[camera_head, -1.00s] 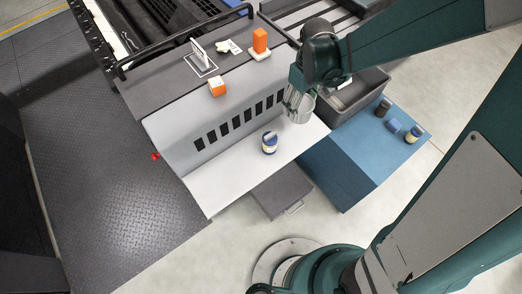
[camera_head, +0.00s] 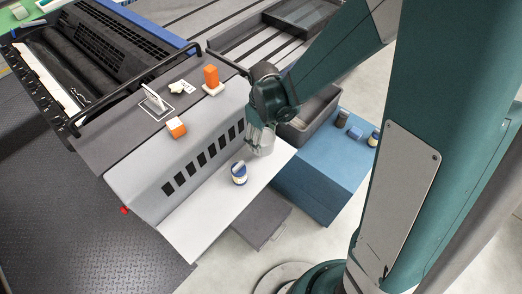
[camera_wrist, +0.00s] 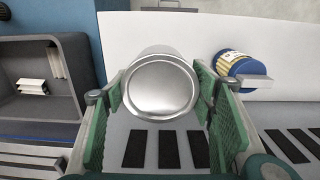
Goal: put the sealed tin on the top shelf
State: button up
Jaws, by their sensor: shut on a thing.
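My gripper (camera_wrist: 159,88) is shut on a plain silver tin (camera_wrist: 160,86), its green pads pressing on both sides. The tin's round, smooth metal end faces the wrist camera. In the head view my gripper (camera_head: 262,132) and the pale tin (camera_head: 261,146) are near the right end of the white ledge (camera_head: 205,222) of the grey machine. The machine's upper grey surface (camera_head: 125,150) lies to the left, behind the slotted face. I cannot tell which surface is the top shelf.
A blue-lidded jar (camera_head: 239,174) stands on the white ledge, close beside my gripper. A dark bin (camera_head: 310,118) and a blue cabinet (camera_head: 310,185) with several small containers are at right.

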aim_at(263, 136)
jog(key=shift+f, duration=0.85)
jog(key=shift+f, duration=0.1)
jog(key=shift+f+b, duration=0.4)
jog(key=shift+f, duration=1.55)
jog(key=shift+f, duration=0.15)
jog(key=o, duration=1.2)
jog(key=shift+r+p, duration=0.85)
jog(key=shift+r, duration=5.3)
